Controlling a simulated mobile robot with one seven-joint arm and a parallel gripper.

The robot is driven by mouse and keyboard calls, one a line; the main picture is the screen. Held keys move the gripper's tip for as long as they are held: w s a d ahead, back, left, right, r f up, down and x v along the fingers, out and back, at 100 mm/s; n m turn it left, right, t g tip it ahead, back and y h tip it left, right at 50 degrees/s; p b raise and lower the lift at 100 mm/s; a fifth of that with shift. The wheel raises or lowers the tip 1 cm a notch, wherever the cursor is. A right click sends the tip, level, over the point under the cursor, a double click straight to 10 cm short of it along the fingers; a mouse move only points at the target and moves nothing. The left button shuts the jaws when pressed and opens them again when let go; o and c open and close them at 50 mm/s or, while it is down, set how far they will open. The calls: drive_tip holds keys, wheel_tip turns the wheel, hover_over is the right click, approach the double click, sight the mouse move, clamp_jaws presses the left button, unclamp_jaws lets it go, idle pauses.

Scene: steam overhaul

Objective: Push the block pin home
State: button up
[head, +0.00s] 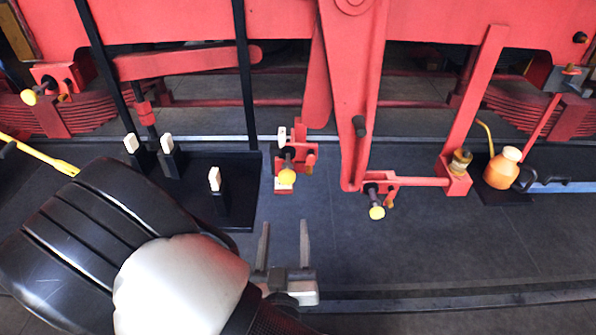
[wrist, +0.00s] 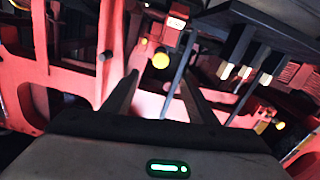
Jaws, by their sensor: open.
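Several pins with round yellow heads stick out of the red linkage, and I cannot tell for certain which is the block pin. One pin (head: 286,176) sits in a small red bracket with pale tags at centre. It appears to be the yellow head (wrist: 160,61) just beyond my fingertips in the wrist view. Another pin (head: 376,212) projects at the foot of the broad red lever, its dark shank showing. My gripper (head: 284,224) is open and empty, fingers pointing toward the centre pin with a gap before it. The gripper also shows in the wrist view (wrist: 160,80).
A black tray (head: 236,212) with several white-tipped upright pieces stands left of the centre pin. A third yellow-headed pin (head: 29,97) is far left. An orange jug (head: 503,168) stands at right beside a red post (head: 478,100). The grey floor (head: 440,240) at front right is clear.

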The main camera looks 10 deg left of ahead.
sight(287, 179)
drive_tip(key=x, duration=0.8)
drive_tip(key=b+x, duration=0.1)
drive_tip(key=x, duration=0.8)
drive_tip(key=shift+w+a+r, duration=0.1)
drive_tip(key=shift+a+r, duration=0.1)
